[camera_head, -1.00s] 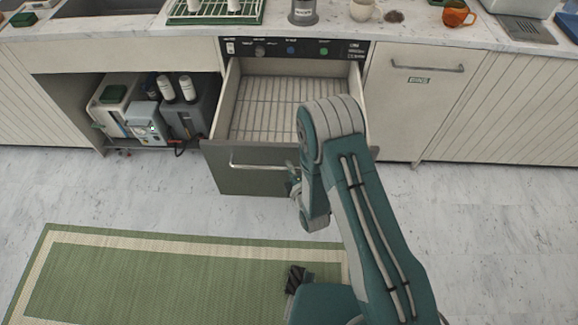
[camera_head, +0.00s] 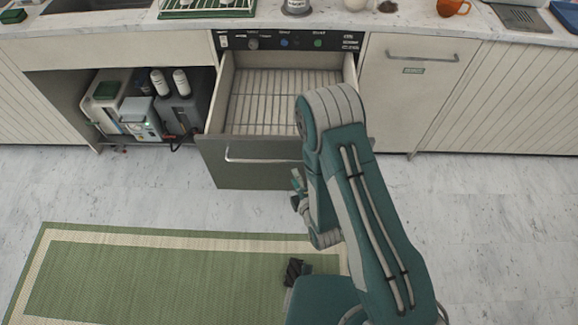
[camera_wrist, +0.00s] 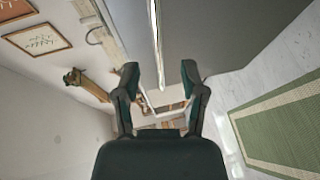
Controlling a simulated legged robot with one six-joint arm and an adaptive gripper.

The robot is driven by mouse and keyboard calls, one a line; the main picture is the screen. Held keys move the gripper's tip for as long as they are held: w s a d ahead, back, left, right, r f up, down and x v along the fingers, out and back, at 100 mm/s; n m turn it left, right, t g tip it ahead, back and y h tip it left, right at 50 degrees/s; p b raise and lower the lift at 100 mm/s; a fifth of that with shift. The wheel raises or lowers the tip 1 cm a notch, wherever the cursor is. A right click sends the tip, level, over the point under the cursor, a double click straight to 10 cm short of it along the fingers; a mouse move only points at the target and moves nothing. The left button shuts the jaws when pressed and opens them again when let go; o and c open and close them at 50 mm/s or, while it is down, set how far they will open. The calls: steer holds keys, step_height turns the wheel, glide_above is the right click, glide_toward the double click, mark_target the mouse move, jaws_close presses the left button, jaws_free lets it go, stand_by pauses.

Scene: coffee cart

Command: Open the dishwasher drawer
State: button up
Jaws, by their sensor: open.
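The dishwasher drawer (camera_head: 250,172) is pulled out below the black control panel (camera_head: 286,41), with a wire rack (camera_head: 262,95) showing inside. Its front is dark grey with a horizontal metal handle (camera_head: 262,161). My gripper (camera_head: 298,192) is in front of the drawer front, near the handle's right part, partly hidden by my arm. In the wrist view my gripper (camera_wrist: 160,78) has its two fingers spread apart. The handle (camera_wrist: 156,35) runs as a bright bar beyond and between the fingertips, beside the grey drawer front (camera_wrist: 220,35). No contact with it is visible.
A green and cream mat (camera_head: 160,275) lies on the marble floor in front. An open bay with a machine (camera_head: 140,118) and bottles is left of the drawer. A closed cabinet with a handle (camera_head: 423,56) is on the right. The counter above holds an orange mug (camera_head: 452,8).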

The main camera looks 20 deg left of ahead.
steer(key=v, duration=0.4)
steer(key=shift+d, duration=0.15)
steer(key=w+d+r+m+h, duration=0.3)
steer(key=w+r+m, duration=0.3)
steer(key=w+r, duration=0.3)
steer(key=w+d+r+m+g+h, duration=0.1)
steer(key=d+r+m+h, duration=0.1)
steer(key=d+r+m, duration=0.3)
steer(key=d+r+m+g+h, duration=0.1)
steer(key=d+r, duration=0.1)
steer(key=r, duration=0.5)
steer(key=s+d+r+m+g+h, duration=0.2)
steer(key=s+d+r+m+g, duration=0.1)
steer(key=s+d+r+m, duration=0.55)
steer(key=s+d+r+m+g, duration=0.1)
steer(key=s+d+r+m, duration=0.1)
steer(key=s, duration=0.4)
steer(key=s+d+r+m+g+h, duration=0.1)
steer(key=s+d+r+m, duration=0.1)
steer(key=s+r, duration=0.3)
steer(key=shift+s+d, duration=0.15)
steer(key=shift+s, duration=0.85)
